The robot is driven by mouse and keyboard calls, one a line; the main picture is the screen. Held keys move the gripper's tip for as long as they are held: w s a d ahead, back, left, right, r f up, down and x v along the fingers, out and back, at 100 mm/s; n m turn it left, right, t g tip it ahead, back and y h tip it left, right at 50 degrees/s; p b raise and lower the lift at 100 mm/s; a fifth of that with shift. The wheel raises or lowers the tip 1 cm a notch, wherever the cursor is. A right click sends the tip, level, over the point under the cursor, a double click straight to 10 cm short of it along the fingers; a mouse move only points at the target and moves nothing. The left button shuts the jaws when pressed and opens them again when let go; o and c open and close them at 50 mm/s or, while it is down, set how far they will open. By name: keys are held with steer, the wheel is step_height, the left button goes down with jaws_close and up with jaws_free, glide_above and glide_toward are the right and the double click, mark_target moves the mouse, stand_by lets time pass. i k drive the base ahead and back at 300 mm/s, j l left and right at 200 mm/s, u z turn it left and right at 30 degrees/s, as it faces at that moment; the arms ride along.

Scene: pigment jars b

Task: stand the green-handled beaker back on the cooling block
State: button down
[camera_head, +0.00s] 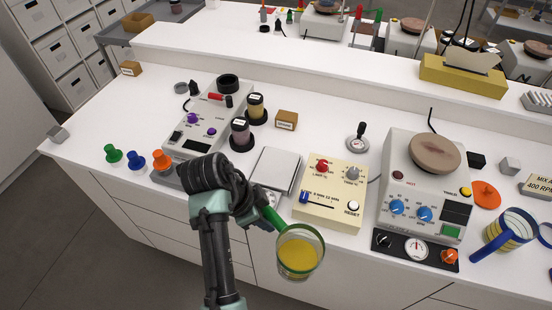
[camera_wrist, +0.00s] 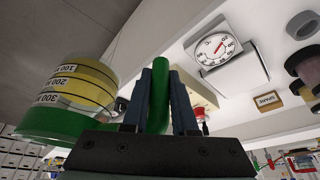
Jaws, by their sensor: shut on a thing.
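The green-handled beaker (camera_head: 300,258) holds yellow liquid and has a green rim. It hangs roughly upright in front of the bench's front edge, clear of any surface. My gripper (camera_head: 264,197) is shut on its green handle; the wrist view shows the handle (camera_wrist: 160,85) between both fingers (camera_wrist: 158,100), with the beaker (camera_wrist: 75,90) and its volume marks to the left. A flat silver-topped unit (camera_head: 277,170) lies behind my gripper, bare on top; it may be the cooling block, but I cannot tell for certain.
A cream control box (camera_head: 331,194) and a hotplate (camera_head: 419,180) stand right of the silver-topped unit. A blue-handled beaker (camera_head: 505,232) is at far right. Jars (camera_head: 242,135), a grey instrument (camera_head: 205,118) and coloured stoppers (camera_head: 136,161) are left. A dial (camera_wrist: 216,49) shows in the wrist view.

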mark_target(276, 167)
steer(key=i, duration=0.9)
